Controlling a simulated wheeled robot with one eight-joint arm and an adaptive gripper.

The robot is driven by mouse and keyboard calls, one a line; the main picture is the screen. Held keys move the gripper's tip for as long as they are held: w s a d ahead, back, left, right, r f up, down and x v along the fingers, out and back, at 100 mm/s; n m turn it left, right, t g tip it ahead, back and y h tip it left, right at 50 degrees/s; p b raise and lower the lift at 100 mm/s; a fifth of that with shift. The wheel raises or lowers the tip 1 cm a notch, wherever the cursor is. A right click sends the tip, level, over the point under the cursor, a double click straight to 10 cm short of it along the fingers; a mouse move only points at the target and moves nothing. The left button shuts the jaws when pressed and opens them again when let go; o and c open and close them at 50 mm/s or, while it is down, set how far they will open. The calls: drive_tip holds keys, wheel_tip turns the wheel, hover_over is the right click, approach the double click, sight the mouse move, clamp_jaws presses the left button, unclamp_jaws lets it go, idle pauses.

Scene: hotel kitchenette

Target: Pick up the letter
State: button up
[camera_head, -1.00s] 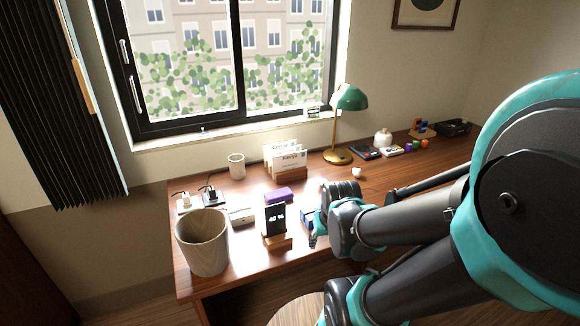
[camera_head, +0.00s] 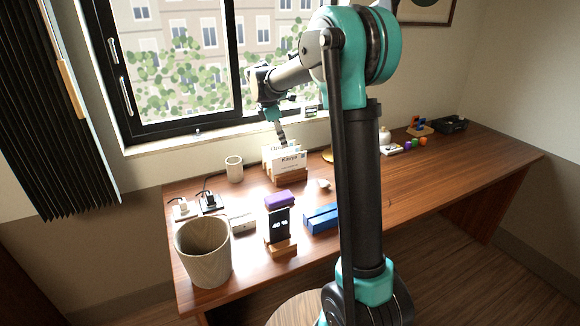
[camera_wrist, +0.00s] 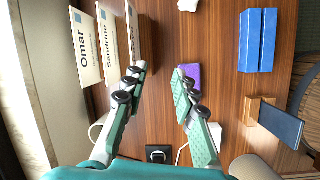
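Several white letters stand upright in a wooden letter holder (camera_head: 291,178) at the back of the desk. The front letter (camera_head: 293,161) reads "Kavya". In the wrist view the letters show at upper left: the Omar letter (camera_wrist: 84,48), the Sandrine letter (camera_wrist: 109,46) and the front letter, partly hidden by a finger. My gripper (camera_head: 282,140) is above the holder, pointing down. In the wrist view my gripper (camera_wrist: 160,72) is open and empty, its fingers spread over the desk. The left finger overlaps the letters' edge; whether it touches them I cannot tell.
A purple block (camera_head: 278,200), a phone on a stand (camera_head: 279,226), a blue block (camera_head: 321,218), a wooden bin (camera_head: 204,250) and a cup (camera_head: 234,169) share the desk. My arm hides most of the lamp.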

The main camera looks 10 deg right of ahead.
drive_tip(key=w+a+r+n, duration=0.1)
drive_tip(key=w+a+n, duration=0.2)
drive_tip(key=w, duration=0.2)
drive_tip(key=h, duration=0.1)
approach(290, 161)
drive_tip(key=w+x, duration=0.1)
drive_tip(key=x, duration=0.4)
drive_tip(key=shift+s+x, duration=0.15)
drive_tip(key=shift+x, duration=1.05)
drive_tip(key=shift+s+x, duration=0.2)
drive_tip(key=shift+x, duration=1)
drive_tip(key=shift+f, duration=0.1)
clamp_jaws()
